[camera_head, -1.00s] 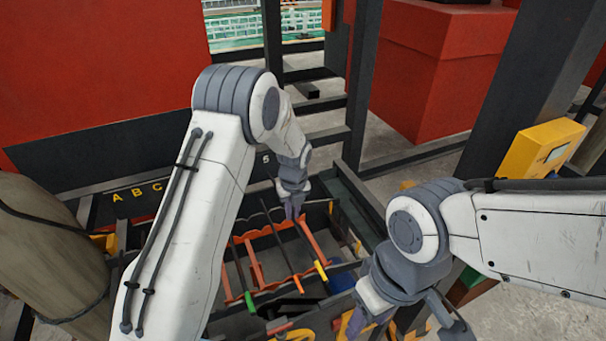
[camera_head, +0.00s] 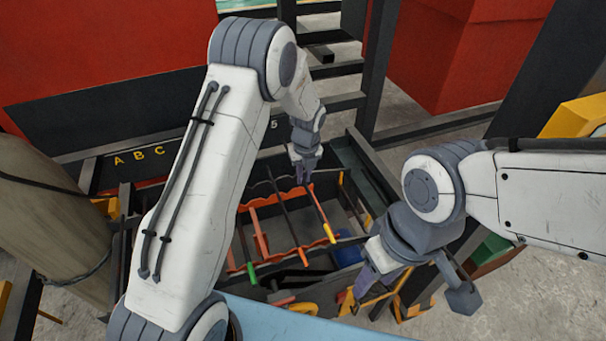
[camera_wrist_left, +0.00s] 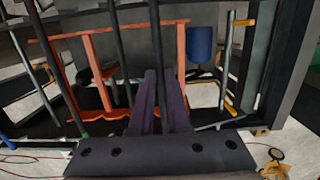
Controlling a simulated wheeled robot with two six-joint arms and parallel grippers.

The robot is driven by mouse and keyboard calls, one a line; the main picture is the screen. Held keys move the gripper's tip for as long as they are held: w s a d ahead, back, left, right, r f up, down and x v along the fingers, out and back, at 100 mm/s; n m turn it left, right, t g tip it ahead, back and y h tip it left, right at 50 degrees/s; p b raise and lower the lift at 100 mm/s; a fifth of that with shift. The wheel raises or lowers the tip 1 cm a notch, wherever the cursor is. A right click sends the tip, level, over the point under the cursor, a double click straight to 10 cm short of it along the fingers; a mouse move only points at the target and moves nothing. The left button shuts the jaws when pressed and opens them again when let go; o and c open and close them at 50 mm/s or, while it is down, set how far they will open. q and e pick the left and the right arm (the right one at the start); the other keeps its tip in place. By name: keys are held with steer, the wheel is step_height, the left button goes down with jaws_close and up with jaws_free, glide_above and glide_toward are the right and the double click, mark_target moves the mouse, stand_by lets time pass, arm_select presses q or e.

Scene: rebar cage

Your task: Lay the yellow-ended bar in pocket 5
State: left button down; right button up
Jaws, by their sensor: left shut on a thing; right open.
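My left gripper (camera_head: 304,172) is shut on the yellow-ended bar (camera_head: 319,208) near its far end, above the right part of the cage. The bar's yellow end (camera_head: 329,231) points toward me, by the right end of the near orange notched rail (camera_head: 283,255). I cannot tell whether the bar touches the rail. The left wrist view shows the fingers (camera_wrist_left: 161,88) closed on a dark bar (camera_wrist_left: 158,40). The label 5 (camera_head: 274,124) shows on the back beam, partly beside my arm. My right gripper (camera_head: 412,300) is open and empty, right of the cage.
A green-ended bar (camera_head: 251,272) and an orange-ended bar (camera_head: 303,257) lie left of the held bar. Dark frame posts (camera_head: 377,70) rise behind the cage. A sand-coloured column (camera_head: 50,230) stands at left.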

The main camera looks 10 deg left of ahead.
arm_select(q)
steer(key=shift+f+b, duration=2.35)
steer(key=shift+f, duration=0.45)
steer(key=shift+f+b, duration=0.5)
steer(key=shift+f, duration=0.45)
steer(key=c, duration=0.8)
jaws_free()
steer(key=r+b, duration=0.1)
steer(key=r, duration=0.5)
steer(key=s+r+b, duration=0.1)
steer(key=r, duration=0.2)
steer(key=shift+d+r+b, duration=0.3)
steer(key=shift+d+b, duration=0.05)
steer(key=shift+s+r, duration=0.1)
steer(key=shift+r, duration=0.3)
